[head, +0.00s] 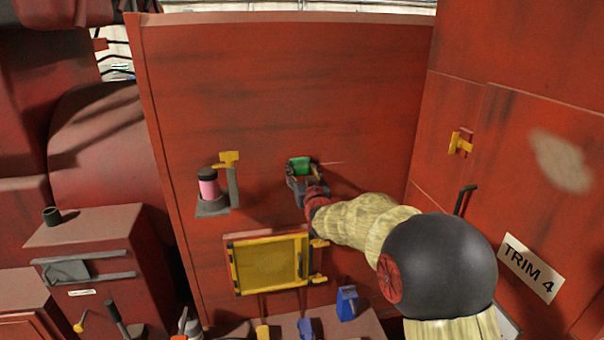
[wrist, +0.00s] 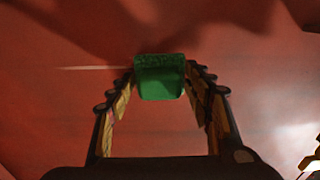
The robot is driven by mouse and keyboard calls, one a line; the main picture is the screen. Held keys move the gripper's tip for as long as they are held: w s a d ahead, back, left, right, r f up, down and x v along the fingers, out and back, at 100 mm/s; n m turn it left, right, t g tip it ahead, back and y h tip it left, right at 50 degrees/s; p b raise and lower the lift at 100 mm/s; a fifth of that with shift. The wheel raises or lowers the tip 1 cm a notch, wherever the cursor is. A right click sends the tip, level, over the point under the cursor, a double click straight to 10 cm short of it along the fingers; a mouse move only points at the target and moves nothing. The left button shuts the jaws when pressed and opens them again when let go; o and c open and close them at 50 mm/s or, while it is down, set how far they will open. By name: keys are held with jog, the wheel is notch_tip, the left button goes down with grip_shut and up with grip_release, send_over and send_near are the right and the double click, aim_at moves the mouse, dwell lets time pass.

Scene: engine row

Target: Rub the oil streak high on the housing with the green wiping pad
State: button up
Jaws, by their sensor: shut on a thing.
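The green wiping pad (head: 299,166) is held between the fingers of my gripper (head: 303,177) in front of the red housing wall (head: 280,80). In the wrist view the pad (wrist: 160,77) sits between the fingertips, with its far edge towards the red surface. I cannot tell whether it touches the wall. A thin pale line (wrist: 95,68) runs on the surface just left of the pad. In the head view a faint short line (head: 333,163) shows right of the gripper. I cannot tell whether either line is the oil streak. Dark smudges mark the wall in several places.
A pink cylinder on a bracket (head: 208,187) with a yellow tap-like part (head: 229,160) juts out left of my gripper. A yellow-framed panel (head: 271,262) is below. A shelf with blue items (head: 347,302) lies lower. The right wall carries a yellow latch (head: 460,143) and a TRIM 4 sign (head: 529,267).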

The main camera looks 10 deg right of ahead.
jog(key=shift+w, duration=0.4)
jog(key=shift+d+b, duration=0.1)
jog(key=shift+b, duration=0.2)
jog(key=shift+d+b, duration=1.6)
jog(key=shift+d, duration=2.3)
jog(key=shift+a+b, duration=0.1)
jog(key=shift+b, duration=0.5)
jog(key=shift+a+f+b, duration=0.15)
jog(key=shift+a+b, duration=0.8)
jog(key=shift+a, duration=0.05)
jog(key=a+b, duration=0.3)
jog(key=shift+a+b, duration=0.35)
jog(key=shift+a, duration=0.05)
jog(key=shift+a+r+b, duration=0.2)
jog(key=shift+a+b, duration=0.45)
jog(key=shift+a, duration=0.35)
